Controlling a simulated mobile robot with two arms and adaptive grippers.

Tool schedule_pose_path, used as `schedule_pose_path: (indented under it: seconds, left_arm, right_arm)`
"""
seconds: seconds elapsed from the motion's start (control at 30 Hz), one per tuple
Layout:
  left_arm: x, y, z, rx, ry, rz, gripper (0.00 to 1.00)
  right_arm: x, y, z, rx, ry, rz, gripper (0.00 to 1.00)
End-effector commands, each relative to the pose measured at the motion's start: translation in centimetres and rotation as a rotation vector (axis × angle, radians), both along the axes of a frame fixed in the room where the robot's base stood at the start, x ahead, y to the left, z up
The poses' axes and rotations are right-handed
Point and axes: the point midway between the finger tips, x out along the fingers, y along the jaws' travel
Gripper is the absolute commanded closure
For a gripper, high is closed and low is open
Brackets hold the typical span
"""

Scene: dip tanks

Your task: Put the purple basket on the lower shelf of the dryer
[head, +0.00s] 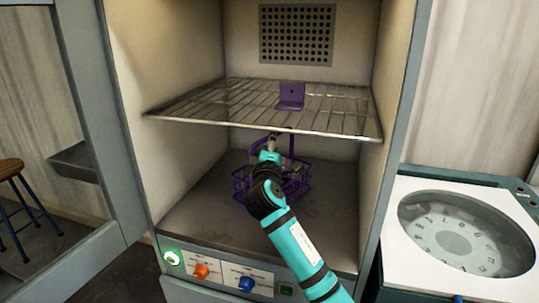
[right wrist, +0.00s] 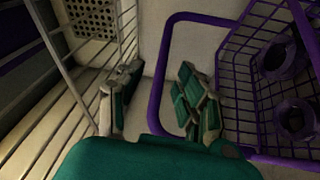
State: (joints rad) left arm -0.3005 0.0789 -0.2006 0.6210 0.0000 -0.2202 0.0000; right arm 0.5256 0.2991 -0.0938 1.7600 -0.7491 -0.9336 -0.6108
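The dryer (head: 185,55) stands open with a wire shelf (head: 205,107) across its middle. The purple basket (head: 241,184) is below that shelf, apparently on the dryer's floor (head: 200,222), partly hidden by my right arm. It also shows at the right of the right wrist view (right wrist: 235,95), with dark round things inside. My right gripper (head: 272,142) is inside the lower space, at the basket's handle. In the right wrist view the fingers (right wrist: 158,100) are apart, and the handle bar passes between them in the picture; contact is unclear. My left gripper is not in view.
A purple angled plate (head: 290,97) shows at the wire shelf; whether it belongs to the basket is unclear. The dryer door (head: 85,120) hangs open at left. A control panel (head: 225,272) is below the opening. A white machine with a round window (head: 465,240) stands right.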

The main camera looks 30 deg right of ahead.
Motion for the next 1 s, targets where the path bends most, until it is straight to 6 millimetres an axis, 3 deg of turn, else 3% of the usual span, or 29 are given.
schedule_pose_path:
  seconds: [0.2, 0.4, 1.0]
  left_arm:
    - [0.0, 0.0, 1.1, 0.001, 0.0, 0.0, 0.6]
    - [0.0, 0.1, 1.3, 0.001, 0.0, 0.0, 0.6]
    - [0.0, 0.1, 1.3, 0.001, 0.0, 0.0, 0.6]
  right_arm:
    - [-3.8, 2.9, -0.5, 0.003, 0.001, 0.003, 0.63]
    - [-5.9, 4.5, -0.8, 0.001, 0.0, 0.0, 0.63]
    - [-6.4, 4.8, -0.9, 0.001, -0.001, 0.0, 0.63]
